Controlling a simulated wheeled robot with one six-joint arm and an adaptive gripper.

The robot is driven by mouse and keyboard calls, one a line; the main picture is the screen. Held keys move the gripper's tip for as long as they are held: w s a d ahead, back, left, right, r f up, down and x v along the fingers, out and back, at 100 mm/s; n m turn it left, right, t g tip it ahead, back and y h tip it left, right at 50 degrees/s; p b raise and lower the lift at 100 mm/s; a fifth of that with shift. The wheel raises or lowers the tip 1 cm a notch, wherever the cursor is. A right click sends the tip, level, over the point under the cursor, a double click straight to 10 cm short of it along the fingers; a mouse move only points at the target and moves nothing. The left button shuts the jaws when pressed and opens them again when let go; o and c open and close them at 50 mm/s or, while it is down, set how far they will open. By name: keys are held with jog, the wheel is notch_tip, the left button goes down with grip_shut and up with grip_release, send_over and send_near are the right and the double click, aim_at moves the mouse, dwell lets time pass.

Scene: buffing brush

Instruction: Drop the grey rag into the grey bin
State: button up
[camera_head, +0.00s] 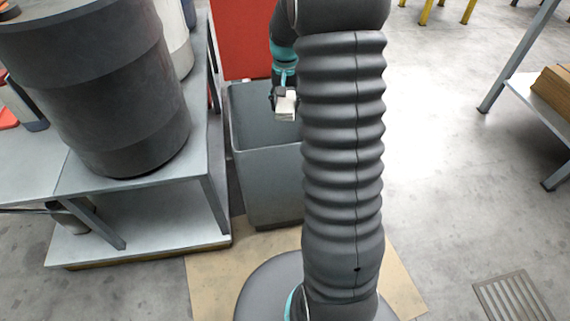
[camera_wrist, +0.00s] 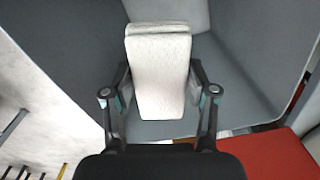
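The grey rag (camera_wrist: 160,75) is a pale, folded, block-shaped cloth between the two fingers of my gripper (camera_wrist: 160,88) in the wrist view. The fingers press on its sides, so my gripper is shut on it. In the head view the rag (camera_head: 285,106) hangs below my gripper (camera_head: 283,92), over the open mouth of the grey bin (camera_head: 268,187). The bin is tall and dark grey, and my arm hides its right side. In the wrist view the bin's inner walls (camera_wrist: 245,75) lie behind and around the rag.
A dark drum (camera_head: 100,85) stands on a metal table (camera_head: 125,178) left of the bin. A red panel (camera_head: 238,40) is behind the bin. A shelf with a cardboard box (camera_head: 555,90) is at the far right. The floor right of my arm is mostly clear, with a grate (camera_head: 513,297).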

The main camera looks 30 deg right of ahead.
jog(key=o, duration=0.5)
notch_tip(320, 180, up, 12)
dwell(0.5)
dwell(0.3)
